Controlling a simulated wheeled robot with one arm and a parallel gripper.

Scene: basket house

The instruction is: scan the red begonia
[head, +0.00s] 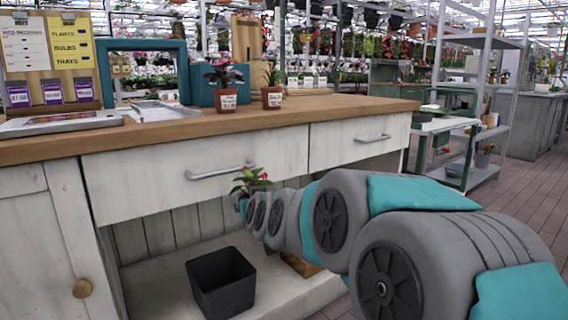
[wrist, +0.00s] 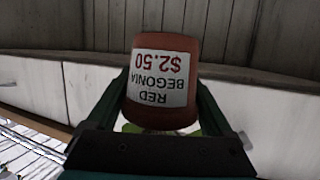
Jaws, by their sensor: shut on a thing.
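The red begonia shows in the head view as a small plant (head: 250,181) with green leaves and a red bloom, at the far end of my arm. It is in front of the counter's drawers, below the countertop. In the wrist view its terracotta pot (wrist: 165,45) fills the middle. Its white label reads "RED BEGONIA $2.50" upside down in the picture. My gripper (wrist: 163,84) is shut on the pot, with one finger on each side. In the head view my arm's links hide most of the pot and gripper.
A black bin (head: 221,282) stands on the low shelf. A metal shelf rack (head: 470,120) is at right.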

